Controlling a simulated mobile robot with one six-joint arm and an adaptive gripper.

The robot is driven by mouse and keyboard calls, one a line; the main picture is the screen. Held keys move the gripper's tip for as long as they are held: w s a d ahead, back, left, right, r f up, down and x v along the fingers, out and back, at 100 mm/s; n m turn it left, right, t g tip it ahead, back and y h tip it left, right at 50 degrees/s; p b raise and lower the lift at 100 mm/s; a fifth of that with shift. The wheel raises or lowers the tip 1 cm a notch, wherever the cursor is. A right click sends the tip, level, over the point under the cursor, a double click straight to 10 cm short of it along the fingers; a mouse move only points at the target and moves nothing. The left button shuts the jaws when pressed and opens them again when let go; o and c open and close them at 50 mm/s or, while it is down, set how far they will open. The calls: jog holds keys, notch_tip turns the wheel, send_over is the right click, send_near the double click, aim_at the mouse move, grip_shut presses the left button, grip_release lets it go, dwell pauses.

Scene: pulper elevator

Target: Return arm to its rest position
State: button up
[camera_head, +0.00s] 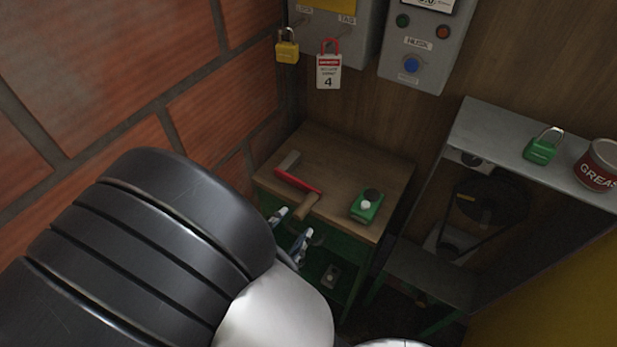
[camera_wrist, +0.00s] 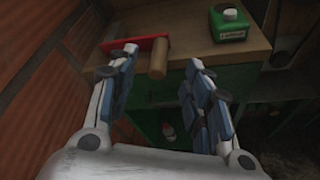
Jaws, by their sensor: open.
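My gripper (camera_wrist: 160,75) is open in the wrist view, with nothing between its two fingers. In the head view its fingertips (camera_head: 290,226) show just in front of the small wooden table (camera_head: 340,156), partly hidden behind my arm. The wrist view shows the table's front edge (camera_wrist: 175,62) just beyond the fingers. A red tool with a wooden handle (camera_head: 299,184) lies on the table, close to the left finger in the wrist view (camera_wrist: 150,47).
A brick wall (camera_head: 110,80) runs close along the left. A yellow padlock (camera_head: 287,50) and a red-and-white tag (camera_head: 328,72) hang from wall boxes. A metal cabinet (camera_head: 490,128) at right bears a green padlock (camera_head: 542,149) and a grease can (camera_head: 598,166). A belt and pulley show inside it.

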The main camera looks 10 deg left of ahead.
jog(key=d+r+m+g+h, duration=0.35)
jog(key=d+m, duration=0.35)
jog(key=d, duration=0.3)
jog(key=d+r+m+g+h, duration=0.2)
jog(key=d+r+m+g, duration=0.35)
jog(key=d, duration=0.45)
jog(key=s+d+r+m+g+y, duration=0.1)
jog(key=s+d+m+g+y, duration=0.25)
jog(key=s+d+m, duration=0.35)
notch_tip(320, 180, up, 6)
jog(key=s+a+m+t+y, duration=0.2)
jog(key=m+y, duration=0.3)
jog(key=m, duration=0.3)
jog(key=shift+s+a+t, duration=0.15)
jog(key=shift+a+t, duration=0.3)
jog(key=shift+t, duration=0.2)
jog(key=shift+c, duration=0.2)
